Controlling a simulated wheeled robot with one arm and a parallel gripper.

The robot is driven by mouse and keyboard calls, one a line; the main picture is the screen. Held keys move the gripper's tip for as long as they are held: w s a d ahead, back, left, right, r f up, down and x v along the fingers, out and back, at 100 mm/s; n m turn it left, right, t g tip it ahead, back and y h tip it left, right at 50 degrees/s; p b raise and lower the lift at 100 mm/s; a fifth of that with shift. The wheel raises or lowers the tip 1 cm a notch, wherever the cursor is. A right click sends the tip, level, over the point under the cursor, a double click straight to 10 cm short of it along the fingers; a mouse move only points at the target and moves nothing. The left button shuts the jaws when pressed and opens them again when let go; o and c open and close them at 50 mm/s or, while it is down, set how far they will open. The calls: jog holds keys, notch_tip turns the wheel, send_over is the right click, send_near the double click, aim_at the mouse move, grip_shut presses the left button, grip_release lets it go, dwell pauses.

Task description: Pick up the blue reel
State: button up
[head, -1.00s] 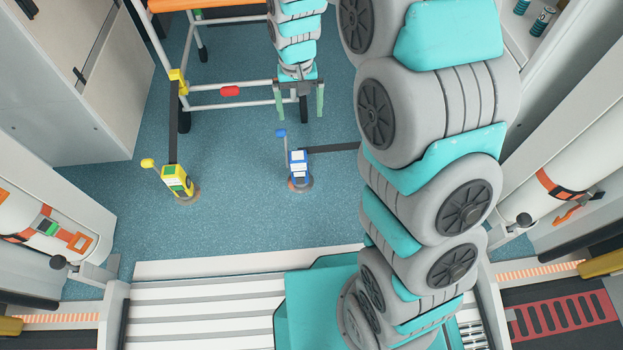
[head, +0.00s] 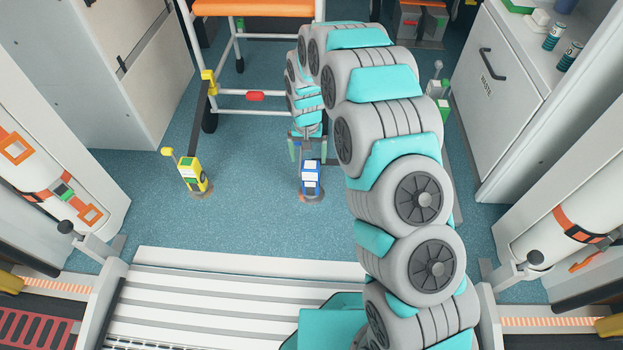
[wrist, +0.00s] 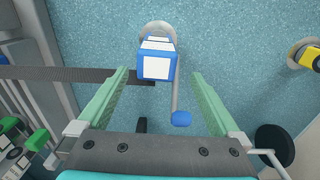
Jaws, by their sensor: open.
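The blue reel (head: 310,180) stands on the blue floor in the head view, a blue and white block on a round base. In the wrist view the blue reel (wrist: 158,62) is just beyond the fingertips, roughly midway between them. Its lever with a blue knob (wrist: 181,118) reaches back between my fingers. A dark strap runs from the reel to the left in the wrist view. My gripper (wrist: 158,75) is open and empty, with a green finger on each side.
A yellow reel (head: 192,175) stands to the left on the floor; it also shows in the wrist view (wrist: 308,55). A stretcher-like frame with an orange top (head: 255,8) stands behind. A green-and-grey reel (head: 438,92) is to the right, behind my arm. Floor between the reels is clear.

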aim_at(310, 165)
jog(key=f, duration=0.3)
jog(key=f+b, duration=0.1)
jog(key=f, duration=0.1)
jog(key=shift+s+d, duration=0.15)
jog(key=shift+d, duration=0.15)
jog(key=shift+r, duration=0.1)
grip_shut()
dwell(0.4)
